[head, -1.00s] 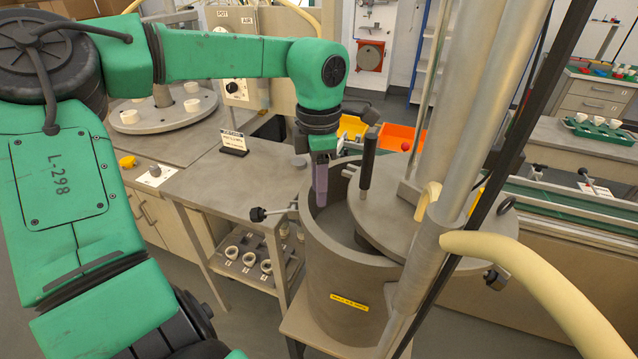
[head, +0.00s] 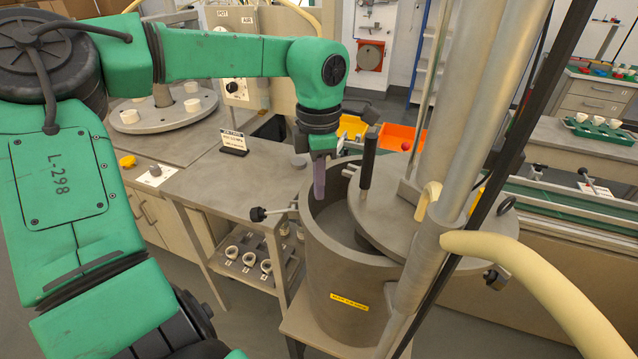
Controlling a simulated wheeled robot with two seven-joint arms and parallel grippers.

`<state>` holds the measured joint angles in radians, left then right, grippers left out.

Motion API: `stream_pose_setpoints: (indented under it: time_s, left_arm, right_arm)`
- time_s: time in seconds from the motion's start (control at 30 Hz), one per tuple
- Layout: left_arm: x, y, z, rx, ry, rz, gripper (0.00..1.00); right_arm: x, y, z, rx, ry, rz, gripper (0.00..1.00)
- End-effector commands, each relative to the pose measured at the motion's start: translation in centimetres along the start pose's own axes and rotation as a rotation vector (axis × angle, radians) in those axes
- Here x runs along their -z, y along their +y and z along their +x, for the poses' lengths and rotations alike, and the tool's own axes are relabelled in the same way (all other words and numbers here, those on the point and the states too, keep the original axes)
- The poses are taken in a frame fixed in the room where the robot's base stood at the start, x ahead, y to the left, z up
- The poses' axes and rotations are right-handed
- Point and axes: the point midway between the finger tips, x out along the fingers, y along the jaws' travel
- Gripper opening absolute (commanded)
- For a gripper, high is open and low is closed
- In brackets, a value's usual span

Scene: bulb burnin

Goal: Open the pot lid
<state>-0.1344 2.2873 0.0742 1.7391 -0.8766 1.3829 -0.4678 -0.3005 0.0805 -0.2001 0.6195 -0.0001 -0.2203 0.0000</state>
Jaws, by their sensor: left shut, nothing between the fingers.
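The grey round pot (head: 345,285) stands on a low stand, with a yellow label on its front. Its thick lid (head: 400,222) is swung to the right, so the left part of the mouth is uncovered. A black upright handle (head: 367,162) stands on the lid's left part. My left gripper (head: 319,193) points down over the open left side of the mouth, to the left of the handle and apart from it. Its fingers are shut with nothing between them. My right gripper is not in view.
A black-knobbed clamp lever (head: 262,214) sticks out at the pot's left, near the grey bench (head: 240,182). A steel column and a cream hose (head: 540,275) stand at the right. Yellow and orange bins (head: 400,136) lie behind.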

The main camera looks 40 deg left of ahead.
Motion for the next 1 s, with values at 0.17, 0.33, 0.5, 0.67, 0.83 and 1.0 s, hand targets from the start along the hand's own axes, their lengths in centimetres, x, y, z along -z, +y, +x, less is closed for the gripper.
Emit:
stream_pose_setpoints:
  time_s: [0.17,0.33,0.5,0.67,0.83,1.0]
  left_arm:
    - [0.00,0.00,0.00,0.000,0.000,0.000,0.00]
    - [0.00,0.00,0.00,0.000,0.000,0.000,0.00]
    - [0.00,0.00,0.00,0.000,0.000,0.000,0.00]
    - [0.00,0.00,0.00,0.000,0.000,0.000,0.51]
    - [0.00,0.00,0.00,0.000,0.000,0.000,0.59]
    - [-0.01,0.01,-0.10,0.000,0.000,0.000,0.59]
  right_arm:
    - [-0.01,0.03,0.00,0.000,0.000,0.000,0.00]
    - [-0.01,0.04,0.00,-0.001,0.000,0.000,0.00]
    - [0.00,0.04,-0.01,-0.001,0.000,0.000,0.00]
    - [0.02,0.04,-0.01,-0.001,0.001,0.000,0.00]
    - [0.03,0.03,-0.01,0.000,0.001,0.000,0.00]
    - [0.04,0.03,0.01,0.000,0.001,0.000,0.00]
